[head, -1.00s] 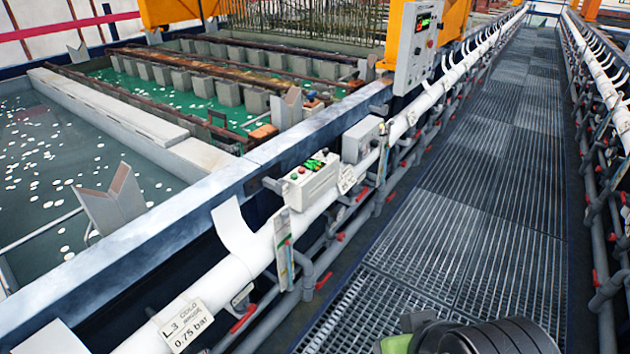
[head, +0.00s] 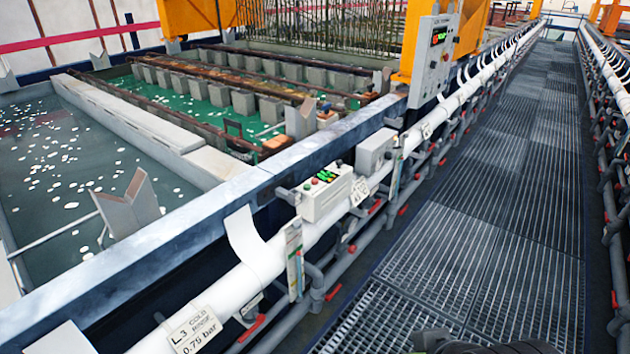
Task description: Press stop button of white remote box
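The white remote box (head: 326,193) is mounted by the white pipe along the tank edge, near the middle of the head view. Small red and green buttons and a dark display show on its top; which button is the stop button is too small to tell. A part of my arm shows at the bottom edge, right of centre, over the walkway. My gripper is not in view. Nothing touches the box.
A plain grey box (head: 375,154) sits just behind the remote box. A grey control panel (head: 433,58) stands farther back on an orange post. The white pipe (head: 262,283) runs beside the tanks, with a label (head: 194,330) in front. The grating walkway (head: 480,230) is clear.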

